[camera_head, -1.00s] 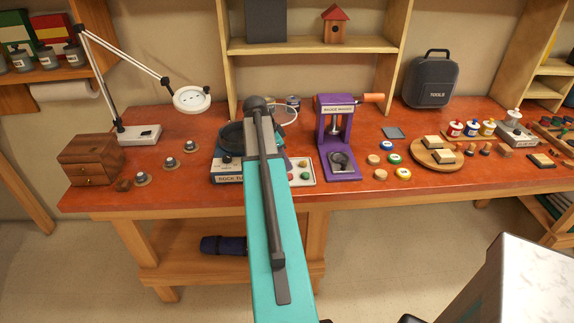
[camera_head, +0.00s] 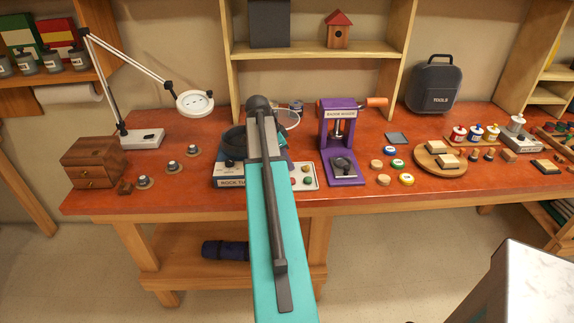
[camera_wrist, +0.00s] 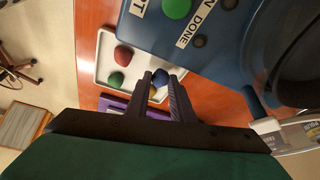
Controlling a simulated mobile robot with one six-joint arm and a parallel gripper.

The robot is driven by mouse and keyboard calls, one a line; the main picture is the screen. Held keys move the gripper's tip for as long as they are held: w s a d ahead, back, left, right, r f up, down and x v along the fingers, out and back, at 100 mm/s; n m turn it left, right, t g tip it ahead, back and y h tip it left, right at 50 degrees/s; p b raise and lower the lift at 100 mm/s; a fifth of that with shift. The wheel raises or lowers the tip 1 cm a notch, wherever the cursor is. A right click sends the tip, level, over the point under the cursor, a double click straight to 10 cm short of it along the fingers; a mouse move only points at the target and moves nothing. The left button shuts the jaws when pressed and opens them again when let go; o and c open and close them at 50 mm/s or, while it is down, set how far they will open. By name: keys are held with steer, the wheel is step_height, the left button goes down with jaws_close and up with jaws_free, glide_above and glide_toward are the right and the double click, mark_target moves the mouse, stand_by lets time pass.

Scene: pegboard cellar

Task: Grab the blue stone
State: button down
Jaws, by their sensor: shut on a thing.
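The blue stone (camera_wrist: 160,77) shows in the wrist view between the fingertips of my gripper (camera_wrist: 161,84), which is shut on it. A yellowish patch shows just below it between the fingers. The white tray (camera_wrist: 103,68) lies behind the fingertips, with a red stone (camera_wrist: 123,55) and a green stone (camera_wrist: 116,79) to the left of them. In the head view my own arm hides the gripper and the blue stone. I cannot tell whether the stone is clear of the tray.
The blue rock tumbler (camera_wrist: 205,45) is close at the right in the wrist view. In the head view a purple badge maker (camera_head: 341,140) stands right of the tray (camera_head: 312,184). A magnifier lamp (camera_head: 194,103) and wooden drawers (camera_head: 92,163) stand left.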

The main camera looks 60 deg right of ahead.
step_height(320, 180, up, 2)
steer(key=shift+b, duration=0.4)
steer(key=s+a+r+b, duration=0.1)
steer(key=s+a+b, duration=0.2)
steer(key=s+a, duration=0.6)
steer(key=a, duration=0.4)
steer(key=shift+s+r+b, duration=0.15)
steer(key=shift+r+b, duration=0.15)
steer(key=shift+b, duration=0.05)
